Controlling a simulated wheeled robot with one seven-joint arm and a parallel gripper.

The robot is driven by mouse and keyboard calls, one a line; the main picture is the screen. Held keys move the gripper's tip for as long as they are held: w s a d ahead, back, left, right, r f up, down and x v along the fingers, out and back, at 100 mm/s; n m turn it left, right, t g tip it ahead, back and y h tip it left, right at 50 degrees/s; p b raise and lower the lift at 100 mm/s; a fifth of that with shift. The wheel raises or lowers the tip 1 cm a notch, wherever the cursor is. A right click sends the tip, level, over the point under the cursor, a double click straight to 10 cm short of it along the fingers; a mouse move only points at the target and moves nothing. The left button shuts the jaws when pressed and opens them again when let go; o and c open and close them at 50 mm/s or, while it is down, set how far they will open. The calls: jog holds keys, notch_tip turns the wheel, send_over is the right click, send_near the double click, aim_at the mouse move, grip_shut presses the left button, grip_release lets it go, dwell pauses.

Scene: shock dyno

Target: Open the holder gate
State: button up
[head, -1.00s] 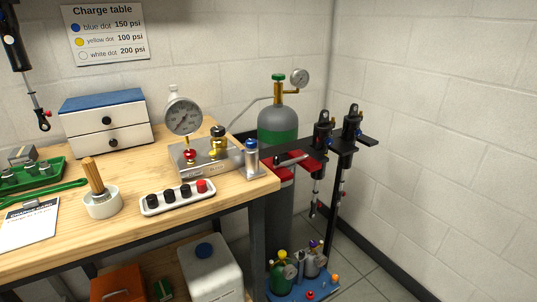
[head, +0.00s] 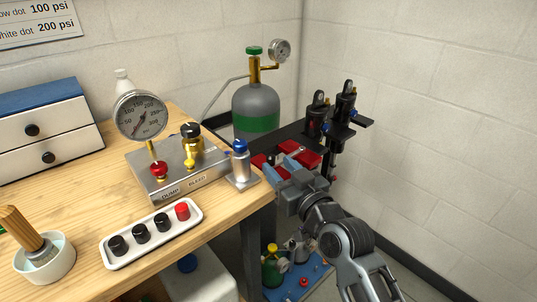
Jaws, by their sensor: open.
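A dark holder rack (head: 363,122) stands beyond the bench's right end, with two black shocks (head: 344,100) upright in it. Red blocks (head: 308,158) with a small silver bar (head: 293,150) sit at its near end. I cannot tell which part is the gate; it may be that silver bar. My gripper (head: 283,171) is open at the near end of the rack, close to the red blocks. It partly hides them and the lower shocks. I cannot tell whether its fingers touch anything.
The bench (head: 215,215) carries a gauge manifold (head: 175,165), a blue-capped cylinder (head: 239,165) and a tray of caps (head: 109,252). A wall bounds the right.

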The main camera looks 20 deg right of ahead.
aim_at(273, 161)
jog(key=shift+w+a+p, duration=0.2)
jog(key=shift+w+p, duration=0.1)
jog(key=shift+w, duration=2.05)
grip_shut()
